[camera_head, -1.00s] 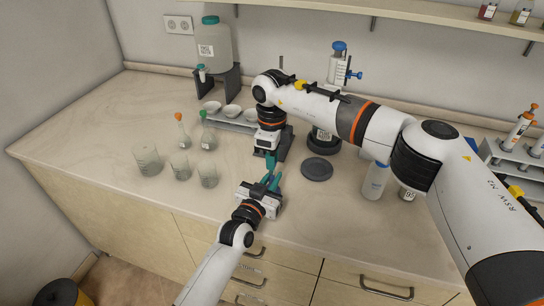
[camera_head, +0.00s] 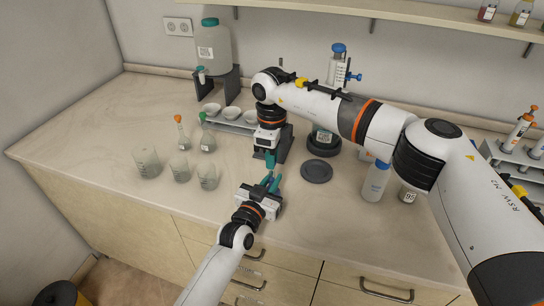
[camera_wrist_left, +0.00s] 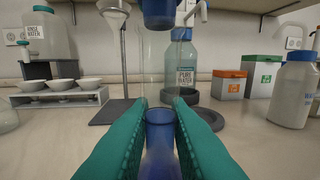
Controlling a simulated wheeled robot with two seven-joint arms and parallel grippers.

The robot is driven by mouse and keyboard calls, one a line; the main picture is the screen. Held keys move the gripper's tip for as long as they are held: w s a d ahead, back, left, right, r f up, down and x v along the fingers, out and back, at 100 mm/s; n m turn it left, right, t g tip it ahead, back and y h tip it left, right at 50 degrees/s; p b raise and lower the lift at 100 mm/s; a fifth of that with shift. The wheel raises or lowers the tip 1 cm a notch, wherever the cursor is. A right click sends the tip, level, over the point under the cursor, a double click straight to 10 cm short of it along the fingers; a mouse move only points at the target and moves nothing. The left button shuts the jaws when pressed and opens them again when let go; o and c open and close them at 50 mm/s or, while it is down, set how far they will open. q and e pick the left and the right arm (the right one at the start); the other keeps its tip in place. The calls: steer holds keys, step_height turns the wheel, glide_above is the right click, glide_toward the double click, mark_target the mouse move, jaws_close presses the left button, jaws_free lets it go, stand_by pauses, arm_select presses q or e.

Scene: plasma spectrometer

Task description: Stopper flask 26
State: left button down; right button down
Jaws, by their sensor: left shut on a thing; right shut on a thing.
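My left gripper (camera_head: 270,183) is in front of the dark stand on the counter, its teal fingers closed around a blue-tinted glass piece (camera_wrist_left: 160,145), seemingly the neck of the flask. My right gripper (camera_head: 270,160) points down just above it, its teal fingers shut. In the left wrist view a blue stopper-like piece (camera_wrist_left: 158,12) hangs at the top edge, above the held glass; the right fingers are out of that view. A clear tube shape shows between the two, and I cannot tell what it belongs to. The flask's body and number are hidden.
Beakers (camera_head: 148,163) and flasks with orange (camera_head: 179,118) and green stoppers stand at left. White bowls (camera_head: 232,113) sit on a rack behind. A dark disc (camera_head: 316,171) and a blue-capped bottle (camera_head: 376,183) are to the right.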

steer(key=shift+f, duration=0.55)
stand_by(0.6)
arm_select(q)
steer(key=shift+s+d+r, duration=0.1)
steer(key=shift+r, duration=0.05)
arm_select(e)
steer(key=shift+d+f, duration=0.1)
steer(key=shift+f, duration=0.3)
steer(key=c, duration=1.6)
jaws_free()
arm_select(q)
steer(key=shift+r, duration=0.1)
arm_select(e)
steer(key=shift+s, duration=0.1)
arm_select(q)
steer(key=shift+f, duration=0.2)
arm_select(e)
step_height(320, 180, up, 4)
steer(key=shift+f, duration=0.15)
steer(key=shift+r, duration=0.35)
steer(key=shift+c, duration=1.4)
